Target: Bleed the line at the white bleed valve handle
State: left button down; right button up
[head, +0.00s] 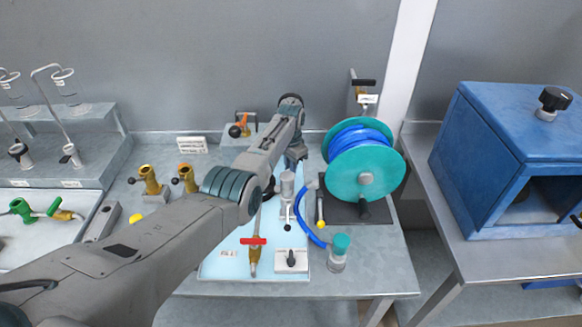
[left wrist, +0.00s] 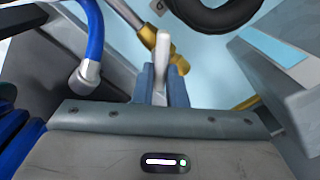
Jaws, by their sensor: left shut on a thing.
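The white bleed valve handle (left wrist: 163,48) shows in the left wrist view as a pale upright lever beside a brass fitting (left wrist: 183,58). My left gripper (left wrist: 160,86) is shut on its lower part, with a blue-grey finger on each side. In the head view my left gripper (head: 296,158) is at the far end of the arm, over the back of the light blue panel (head: 222,262). The arm hides the handle in that view. My right gripper is not in view.
A teal reel with blue hose (head: 365,172) stands right of my left gripper. A red-handled brass valve (head: 253,241), a grey cylinder (head: 287,184) and a teal-capped fitting (head: 340,243) stand nearer. A blue cabinet (head: 492,160) is at right.

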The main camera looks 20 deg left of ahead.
pick_arm(q)
jog(key=n, duration=0.4)
jog(key=shift+w+a+n, duration=0.1)
jog(key=shift+a+n, duration=0.15)
jog(key=shift+n, duration=0.15)
jog(key=shift+a+n, duration=0.15)
jog(key=shift+n, duration=1.1)
jog(key=shift+a+n, duration=0.1)
jog(key=shift+n, duration=1.15)
jog(key=c, duration=1.5)
grip_release()
jog(key=shift+o, duration=0.2)
jog(key=shift+r, duration=0.55)
notch_tip(320, 180, up, 10)
jog(key=b, duration=0.1)
jog(key=shift+f, duration=0.1)
